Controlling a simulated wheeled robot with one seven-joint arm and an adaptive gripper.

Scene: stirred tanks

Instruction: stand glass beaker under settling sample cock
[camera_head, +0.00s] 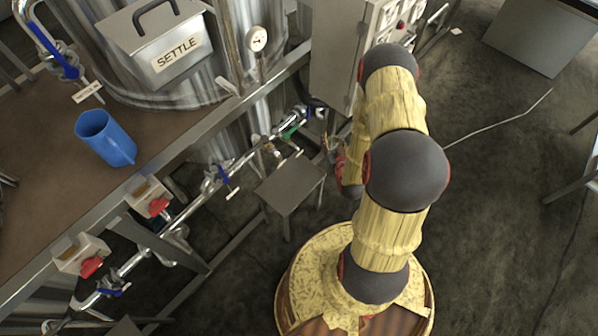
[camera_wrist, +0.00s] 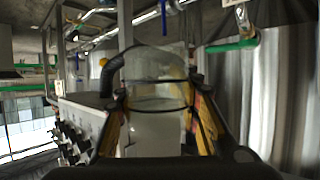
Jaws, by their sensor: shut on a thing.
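A clear glass beaker (camera_wrist: 155,91) stands upright between the fingers of my gripper (camera_wrist: 157,102) in the wrist view. My gripper is shut on it, with a finger on each side. In the head view my gripper (camera_head: 336,152) is mostly hidden by my arm, and I cannot make out the beaker there. A green-handled cock (camera_head: 292,130) sits on the pipe left of my gripper. A green handle (camera_wrist: 232,45) also shows at the upper right of the wrist view, beyond the beaker. Which cock is the settling sample cock is not readable.
A small metal stand (camera_head: 291,184) is below the pipe, its top clear. The tank box marked SETTLE (camera_head: 165,48) is behind. A blue jug (camera_head: 105,138) stands on the brown bench (camera_head: 42,190). A grey control cabinet (camera_head: 335,55) is close to my arm. Floor at right is mostly free.

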